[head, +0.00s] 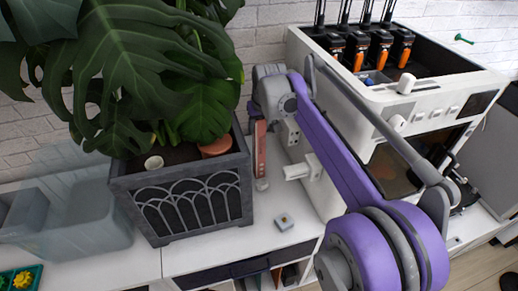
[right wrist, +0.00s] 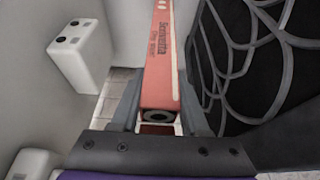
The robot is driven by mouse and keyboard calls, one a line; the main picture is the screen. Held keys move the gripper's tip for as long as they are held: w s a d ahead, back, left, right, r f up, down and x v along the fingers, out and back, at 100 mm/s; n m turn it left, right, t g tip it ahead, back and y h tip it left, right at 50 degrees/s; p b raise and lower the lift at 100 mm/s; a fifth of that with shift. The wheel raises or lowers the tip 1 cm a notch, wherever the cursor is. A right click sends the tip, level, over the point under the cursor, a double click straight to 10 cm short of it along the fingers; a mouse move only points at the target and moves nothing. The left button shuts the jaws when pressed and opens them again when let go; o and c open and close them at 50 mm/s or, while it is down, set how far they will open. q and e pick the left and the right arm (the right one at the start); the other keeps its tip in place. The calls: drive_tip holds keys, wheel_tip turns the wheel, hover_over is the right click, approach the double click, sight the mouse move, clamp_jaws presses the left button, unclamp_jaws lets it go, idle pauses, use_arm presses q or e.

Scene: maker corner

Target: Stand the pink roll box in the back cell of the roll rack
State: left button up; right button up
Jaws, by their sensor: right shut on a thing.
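The pink roll box (right wrist: 161,70) is a tall, narrow salmon-pink carton with dark lettering, and a dark round opening shows at its near end. My right gripper (right wrist: 162,108) is shut on it, one grey finger on each side. In the head view the box (head: 260,150) shows as a thin upright strip between the planter and the white machine. My right wrist is just above it there, and the fingers are mostly hidden. I cannot make out the roll rack or its back cell in either view. My left gripper is not in view.
A dark planter (head: 190,203) with a large leafy plant stands close left of the box. A white machine (head: 398,98) stands close right, with white blocks (head: 303,169) on its side. The gap is narrow.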

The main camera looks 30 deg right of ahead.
clamp_jaws()
idle(0.9)
